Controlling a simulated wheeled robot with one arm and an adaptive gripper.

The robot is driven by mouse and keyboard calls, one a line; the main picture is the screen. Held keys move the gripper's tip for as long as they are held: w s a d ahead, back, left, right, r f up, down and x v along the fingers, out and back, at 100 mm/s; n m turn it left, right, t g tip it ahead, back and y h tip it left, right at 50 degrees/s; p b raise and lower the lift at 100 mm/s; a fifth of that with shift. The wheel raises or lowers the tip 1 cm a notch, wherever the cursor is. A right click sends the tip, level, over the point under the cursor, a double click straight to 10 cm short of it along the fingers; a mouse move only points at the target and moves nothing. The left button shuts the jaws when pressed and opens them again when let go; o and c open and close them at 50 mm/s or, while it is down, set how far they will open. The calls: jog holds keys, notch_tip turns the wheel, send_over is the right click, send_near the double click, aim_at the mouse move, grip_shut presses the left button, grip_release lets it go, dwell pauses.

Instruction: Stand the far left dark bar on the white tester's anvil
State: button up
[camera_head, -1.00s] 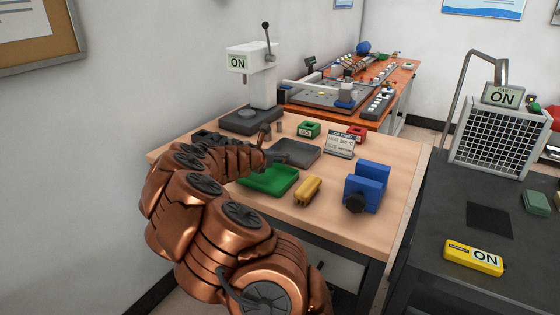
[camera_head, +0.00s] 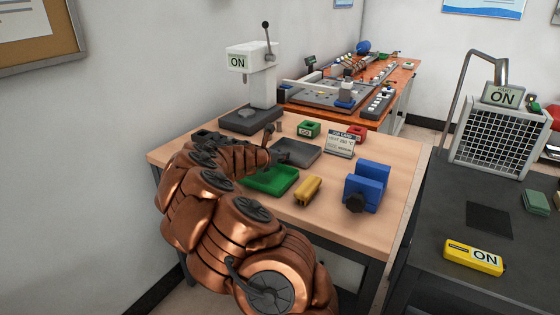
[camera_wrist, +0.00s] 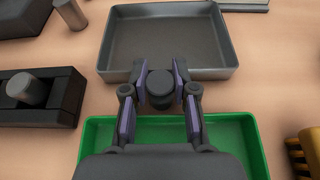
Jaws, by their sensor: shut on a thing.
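My gripper (camera_wrist: 160,82) is shut on a dark bar (camera_wrist: 160,92), whose round end shows between the fingers in the wrist view. The bar is held above the gap between the grey tray (camera_wrist: 225,72) and the green tray (camera_wrist: 258,160). In the head view my gripper (camera_head: 269,143) is in front of the white tester (camera_head: 262,88), to the right of its dark base. The round anvil (camera_head: 249,115) on that base looks empty. The bar's lower end is hidden.
A black block (camera_wrist: 65,105) with a grey round piece lies at left. A small grey cylinder (camera_wrist: 72,14) stands near the tester. A yellow block (camera_head: 308,190), blue vise (camera_head: 367,187), green box (camera_head: 308,129) and job card (camera_head: 341,144) occupy the right of the table.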

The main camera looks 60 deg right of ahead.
grip_shut()
jog(key=shift+r, duration=0.1)
